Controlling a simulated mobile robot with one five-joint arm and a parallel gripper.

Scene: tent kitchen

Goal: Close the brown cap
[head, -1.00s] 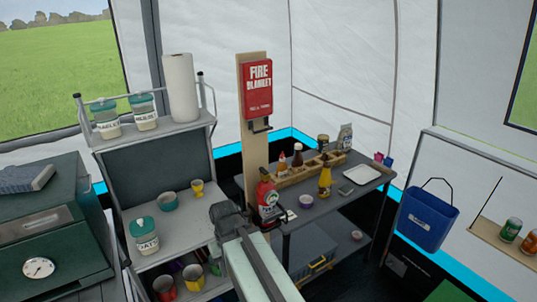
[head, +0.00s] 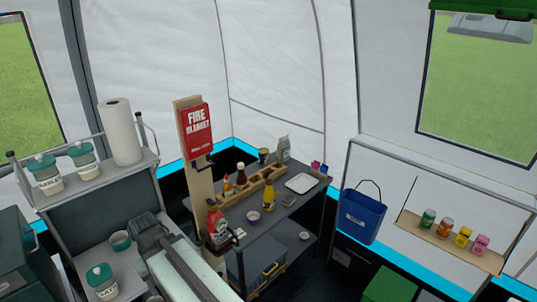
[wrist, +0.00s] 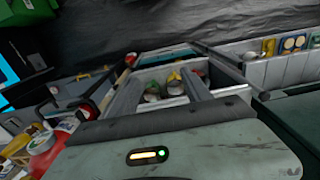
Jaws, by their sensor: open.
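I cannot make out for sure which item bears the brown cap. The dark brown sauce bottle (head: 241,174), an orange bottle (head: 228,188), a yellow bottle (head: 269,195) and a small dark-lidded jar (head: 264,156) stand upright on or by the grey table. Their tops are too small to tell if any is open. A red bottle (head: 216,224) stands at the table's near left corner. My gripper (wrist: 160,82) is open, with its two grey fingers apart and nothing held between them. In the head view my arm reaches up from the bottom, left of the table.
A blue bin (head: 361,215) and a can shelf (head: 450,242) are at right.

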